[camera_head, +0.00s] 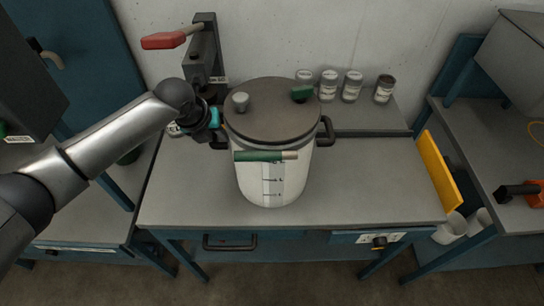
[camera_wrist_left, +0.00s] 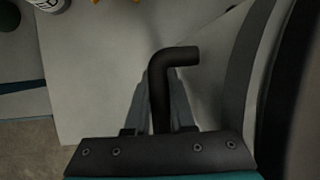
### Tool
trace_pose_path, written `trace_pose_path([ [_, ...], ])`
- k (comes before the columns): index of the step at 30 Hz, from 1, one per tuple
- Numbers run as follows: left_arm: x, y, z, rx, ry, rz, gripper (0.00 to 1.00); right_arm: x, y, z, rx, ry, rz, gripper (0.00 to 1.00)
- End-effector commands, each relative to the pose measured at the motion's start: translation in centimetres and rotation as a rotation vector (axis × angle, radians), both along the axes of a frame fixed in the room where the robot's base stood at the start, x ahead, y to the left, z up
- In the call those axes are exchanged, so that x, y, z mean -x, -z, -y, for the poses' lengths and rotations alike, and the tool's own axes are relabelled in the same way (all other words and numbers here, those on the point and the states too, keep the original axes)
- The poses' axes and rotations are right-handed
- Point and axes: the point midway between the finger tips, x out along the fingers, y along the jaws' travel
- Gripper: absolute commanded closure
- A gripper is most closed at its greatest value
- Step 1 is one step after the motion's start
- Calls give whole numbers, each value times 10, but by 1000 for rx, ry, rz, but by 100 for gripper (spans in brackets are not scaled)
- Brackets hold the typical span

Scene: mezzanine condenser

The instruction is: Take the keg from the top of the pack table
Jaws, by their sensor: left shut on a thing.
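The keg (camera_head: 257,183) is a white vessel with a dark grey lid, two side handles and a level scale on its front. It stands upright near the middle of the pack table (camera_head: 360,195). My left gripper (camera_head: 218,124) is at the keg's left side, shut on its dark left handle. In the left wrist view the bent black handle (camera_wrist_left: 160,95) rises from between the fingers (camera_wrist_left: 160,130), with the keg's side at the right. The keg's right handle (camera_head: 326,131) is free. My right gripper does not show.
Several small jars (camera_head: 328,85) stand on a ledge behind the keg. A dark lever press with a red handle (camera_head: 163,41) stands at the table's back left. A yellow panel (camera_head: 437,172) stands at the right edge. The table's front right is clear.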

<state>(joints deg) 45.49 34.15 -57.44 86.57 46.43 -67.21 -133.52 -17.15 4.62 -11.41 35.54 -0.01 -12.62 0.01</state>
Motion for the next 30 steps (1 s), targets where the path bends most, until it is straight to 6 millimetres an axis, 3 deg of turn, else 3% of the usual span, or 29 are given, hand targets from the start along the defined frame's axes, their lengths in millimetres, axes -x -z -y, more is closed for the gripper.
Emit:
trace_pose_path([
  [14, -3, -8, 0, 5, -2, 10, 100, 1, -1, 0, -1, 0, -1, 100],
  [24, -3, -40, 0, 5, -1, 10, 100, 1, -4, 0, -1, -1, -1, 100],
  [30, 13, -39, -7, 5, -1, 8, 100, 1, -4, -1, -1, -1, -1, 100],
])
